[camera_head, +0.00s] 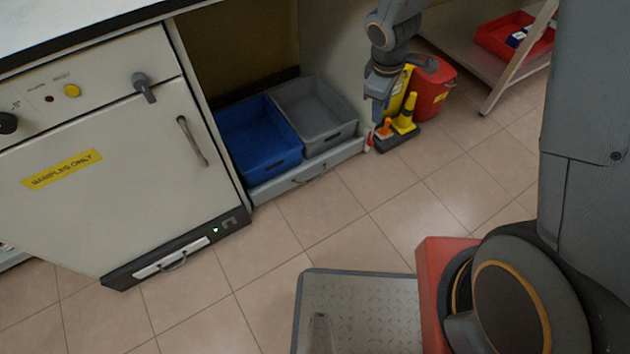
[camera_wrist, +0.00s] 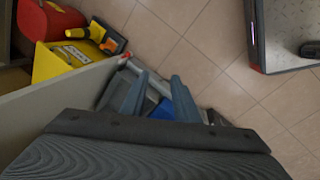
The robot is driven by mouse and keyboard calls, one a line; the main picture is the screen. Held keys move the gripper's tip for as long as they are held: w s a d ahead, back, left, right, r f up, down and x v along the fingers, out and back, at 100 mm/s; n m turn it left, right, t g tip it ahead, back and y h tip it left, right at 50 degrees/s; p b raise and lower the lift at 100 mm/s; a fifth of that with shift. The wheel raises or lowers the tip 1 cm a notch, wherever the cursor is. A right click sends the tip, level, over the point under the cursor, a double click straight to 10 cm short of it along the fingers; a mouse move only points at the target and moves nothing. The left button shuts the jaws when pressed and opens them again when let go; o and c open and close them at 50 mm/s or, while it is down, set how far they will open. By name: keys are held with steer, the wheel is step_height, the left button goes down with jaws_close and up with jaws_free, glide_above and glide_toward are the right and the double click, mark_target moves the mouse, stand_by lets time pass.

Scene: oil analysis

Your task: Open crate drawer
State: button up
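The crate drawer (camera_head: 330,161) is a low grey tray with a curved handle (camera_head: 309,176) on its front, at floor level in the open bay under the counter. It holds a blue crate (camera_head: 258,140) and a grey crate (camera_head: 317,112). Whether it stands slightly out of the bay is hard to tell. My gripper (camera_head: 377,115) points down by the drawer's right end, to the right of the handle. In the wrist view my gripper (camera_wrist: 157,90) has its two fingers apart, with nothing clearly between them. A bit of blue crate shows behind the fingers; the handle is not clear there.
A yellow-and-red bucket set (camera_head: 432,90) stands right beside my gripper. Left of the bay is a white cabinet door (camera_head: 105,160) marked "SAMPLES ONLY". A shelf with a red tray (camera_head: 515,37) is at the upper right. The tiled floor before the drawer is clear.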

steer(key=w+a+f+n+b, duration=0.2)
steer(key=a+f+n+b, duration=0.2)
steer(key=f, duration=1.1)
steer(key=w+a+f+n+y+b, duration=0.1)
steer(key=a+f+n+b, duration=0.3)
steer(key=f, duration=1.1)
steer(key=w+a+f+n+y+b, duration=0.1)
steer(key=w+a+f+n+b, duration=0.3)
steer(key=a+f+b, duration=0.5)
step_height(320, 180, down, 6)
steer(key=shift+a+f+n+b, duration=0.15)
steer(key=shift+n+b, duration=0.15)
steer(key=shift+b, duration=0.6)
steer(key=shift+c, duration=0.4)
jaws_close()
